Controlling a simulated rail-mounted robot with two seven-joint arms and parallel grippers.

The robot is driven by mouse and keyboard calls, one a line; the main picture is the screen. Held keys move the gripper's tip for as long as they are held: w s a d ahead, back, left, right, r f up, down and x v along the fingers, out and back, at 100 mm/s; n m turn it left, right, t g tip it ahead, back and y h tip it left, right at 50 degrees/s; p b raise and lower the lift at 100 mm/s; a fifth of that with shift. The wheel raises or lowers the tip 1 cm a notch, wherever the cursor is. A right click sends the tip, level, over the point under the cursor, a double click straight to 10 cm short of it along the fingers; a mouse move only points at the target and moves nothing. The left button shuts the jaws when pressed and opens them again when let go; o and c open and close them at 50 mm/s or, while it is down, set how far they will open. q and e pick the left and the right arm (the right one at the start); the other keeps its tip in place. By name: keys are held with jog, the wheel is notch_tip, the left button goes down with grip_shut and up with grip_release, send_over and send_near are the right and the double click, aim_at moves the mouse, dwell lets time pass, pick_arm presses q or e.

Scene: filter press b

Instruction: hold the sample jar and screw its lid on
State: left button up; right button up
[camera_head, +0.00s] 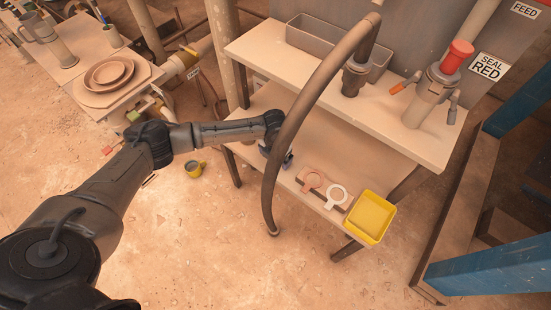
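My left arm comes in from the left and reaches over the lower shelf (310,137) of the bench. My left gripper (287,160) is at its end, small and mostly hidden behind the curved hose. A bluish-grey part shows there, but I cannot tell whether the gripper is open or shut, or whether it holds anything. I cannot make out the sample jar or its lid for certain. My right gripper is not in view.
The thick hose (300,110) hangs in front of the bench. A reddish ring (314,170), a white ring (337,185) and a yellow tray (391,202) are on the lower shelf, right of my gripper.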

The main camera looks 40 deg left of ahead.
pick_arm(q)
jog(key=c, duration=1)
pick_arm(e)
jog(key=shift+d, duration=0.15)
pick_arm(q)
notch_tip(320, 180, up, 5)
jog(key=p, duration=0.3)
jog(key=shift+f, duration=0.1)
jog(key=d+r+p, duration=0.1)
jog(key=d+r, duration=0.1)
jog(key=d, duration=0.1)
jog(key=d+r+p, duration=0.2)
jog(key=d, duration=0.2)
jog(key=d+r+p, duration=0.2)
jog(key=d, duration=0.1)
jog(key=shift+s+d, duration=0.3)
jog(key=shift+s, duration=0.1)
jog(key=shift+d+r+p, duration=0.15)
jog(key=shift+d+p, duration=0.2)
jog(key=shift+d, duration=0.2)
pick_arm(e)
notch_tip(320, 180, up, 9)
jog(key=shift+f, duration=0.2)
